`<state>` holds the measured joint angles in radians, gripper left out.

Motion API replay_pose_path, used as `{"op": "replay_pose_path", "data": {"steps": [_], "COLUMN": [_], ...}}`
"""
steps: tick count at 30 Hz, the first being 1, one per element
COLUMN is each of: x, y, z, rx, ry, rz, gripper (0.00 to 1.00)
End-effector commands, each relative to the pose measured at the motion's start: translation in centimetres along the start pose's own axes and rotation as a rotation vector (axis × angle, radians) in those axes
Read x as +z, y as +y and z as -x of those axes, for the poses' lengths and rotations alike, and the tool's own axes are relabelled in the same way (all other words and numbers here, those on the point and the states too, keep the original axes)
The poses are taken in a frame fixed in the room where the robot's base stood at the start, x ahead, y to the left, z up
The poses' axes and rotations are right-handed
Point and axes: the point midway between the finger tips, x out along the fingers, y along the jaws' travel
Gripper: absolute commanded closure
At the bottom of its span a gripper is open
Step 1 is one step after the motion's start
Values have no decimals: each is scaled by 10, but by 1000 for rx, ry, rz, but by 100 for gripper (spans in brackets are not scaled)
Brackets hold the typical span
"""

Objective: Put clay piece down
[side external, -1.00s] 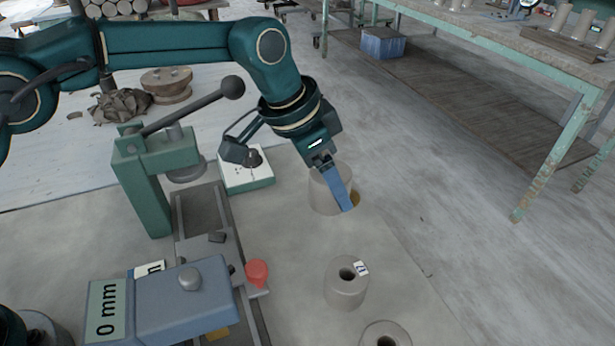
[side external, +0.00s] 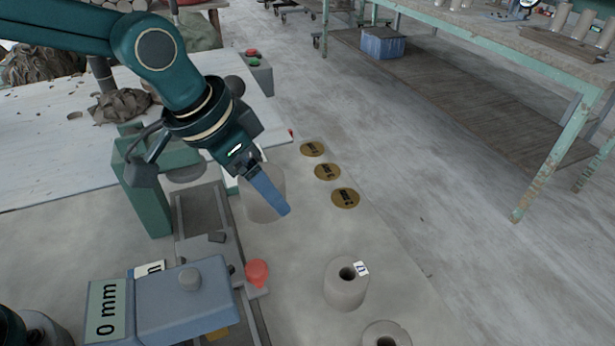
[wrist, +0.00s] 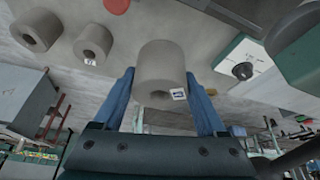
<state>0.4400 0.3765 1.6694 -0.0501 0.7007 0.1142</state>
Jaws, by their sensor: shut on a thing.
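My gripper (side external: 268,196) is shut on a grey clay cylinder (side external: 254,205). In the wrist view, the held cylinder (wrist: 160,66) sits upside down in the picture between my two blue fingers, with a small white tag near one end. In the side view, one blue finger covers part of it. It is to the right of the green lever press and left of three gold discs (side external: 345,198); I cannot tell how high it is above the surface.
The green press (side external: 147,203) and its rail (side external: 196,213) are on the left. A blue-grey gauge block with a "0 mm" display (side external: 107,312) and a red knob (side external: 257,271) are in front. The grey surface around the discs is clear. A dial box (wrist: 243,62) shows in the wrist view.

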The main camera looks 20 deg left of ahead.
Motion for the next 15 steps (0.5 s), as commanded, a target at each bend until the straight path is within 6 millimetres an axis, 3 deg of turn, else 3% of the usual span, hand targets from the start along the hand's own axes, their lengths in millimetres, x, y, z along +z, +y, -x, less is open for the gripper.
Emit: {"op": "replay_pose_path", "data": {"steps": [9,15], "x": [63,77], "y": [-14,-18], "z": [44,61], "rx": [-41,-48], "ry": [5,5], "rz": [98,116], "gripper": [100,100]}}
